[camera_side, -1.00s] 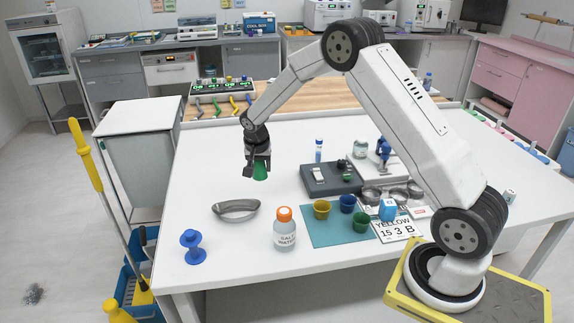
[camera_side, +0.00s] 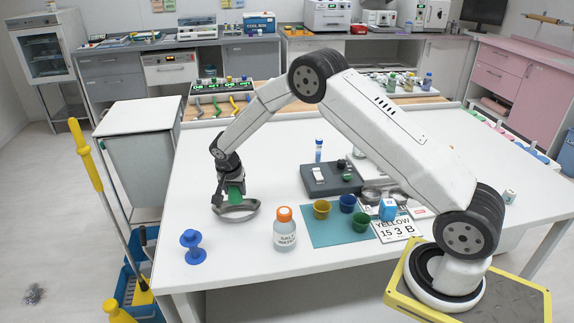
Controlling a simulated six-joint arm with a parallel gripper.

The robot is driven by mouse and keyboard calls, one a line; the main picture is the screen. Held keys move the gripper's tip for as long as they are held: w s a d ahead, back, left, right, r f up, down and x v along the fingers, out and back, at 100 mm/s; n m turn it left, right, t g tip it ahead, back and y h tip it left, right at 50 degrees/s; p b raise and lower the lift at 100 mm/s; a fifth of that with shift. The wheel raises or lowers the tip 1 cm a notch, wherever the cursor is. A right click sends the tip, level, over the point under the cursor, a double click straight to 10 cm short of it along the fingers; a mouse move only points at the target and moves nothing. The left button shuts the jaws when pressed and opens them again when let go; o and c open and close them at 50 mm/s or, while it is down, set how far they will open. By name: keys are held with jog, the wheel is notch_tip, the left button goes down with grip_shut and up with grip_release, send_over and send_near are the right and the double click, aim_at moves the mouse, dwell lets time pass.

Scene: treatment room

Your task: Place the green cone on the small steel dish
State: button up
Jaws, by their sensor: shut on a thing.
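My gripper (camera_side: 230,193) points down at the left part of the white table, shut on the green cone (camera_side: 236,190). The cone is partly hidden by the fingers. Directly under it is a curved, kidney-shaped steel dish (camera_side: 243,213). The cone is over or inside the dish's outline; I cannot tell whether it touches the dish. Small round steel dishes (camera_side: 371,195) also stand at the right of the table, partly overlapped in view by my arm.
A salt water bottle (camera_side: 285,235) with an orange cap stands right of the kidney dish. A blue spool-shaped thing (camera_side: 191,246) is in front. A dark grey device (camera_side: 330,186) is behind.

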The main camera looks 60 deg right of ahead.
aim_at(233, 189)
jog(key=shift+f, duration=0.9)
jog(key=shift+f, duration=0.1)
jog(key=shift+f, duration=1.8)
jog(key=shift+f, duration=0.15)
jog(key=o, duration=1.2)
jog(key=shift+r, duration=0.2)
jog(key=v, duration=1.2)
jog(key=shift+s+a, duration=0.1)
